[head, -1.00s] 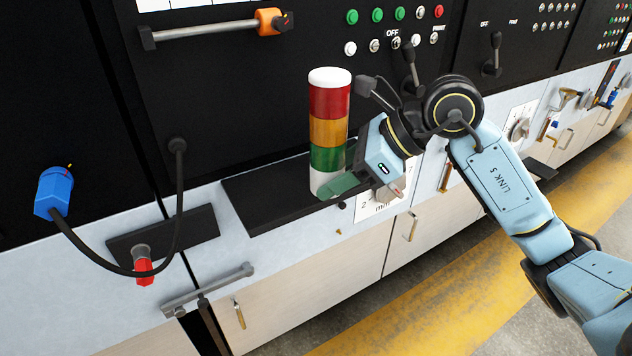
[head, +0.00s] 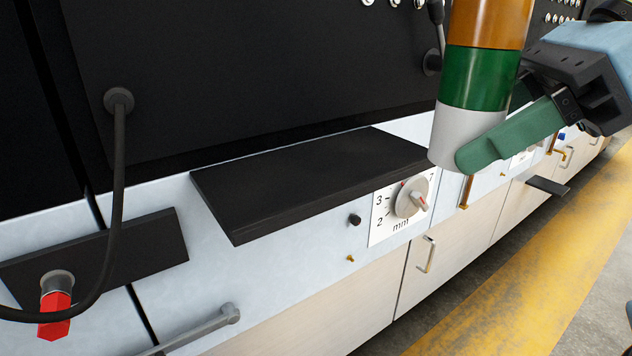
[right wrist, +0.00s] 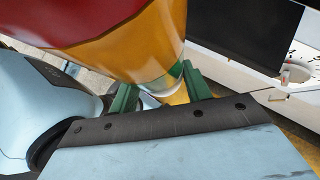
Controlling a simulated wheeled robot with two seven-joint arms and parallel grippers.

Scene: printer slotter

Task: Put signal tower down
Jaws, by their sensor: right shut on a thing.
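The signal tower (head: 478,78) is a cylinder with orange, green and white bands in the head view, its top cut off by the frame. My right gripper (head: 485,145) is shut on it low down, with a green finger across the white base. The tower is held nearly upright in the air, to the right of a black shelf (head: 310,185). In the right wrist view the tower's red and orange bands (right wrist: 140,50) fill the upper left, and the green fingers (right wrist: 160,90) sit on either side of its lower part. My left gripper is not in view.
A dial (head: 409,198) marked in mm sits right of and below the shelf. A black ledge with a red plug (head: 54,305) and cable is at lower left. The shelf top is bare. Cabinet doors (head: 440,250) and a yellow floor stripe (head: 520,270) lie below.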

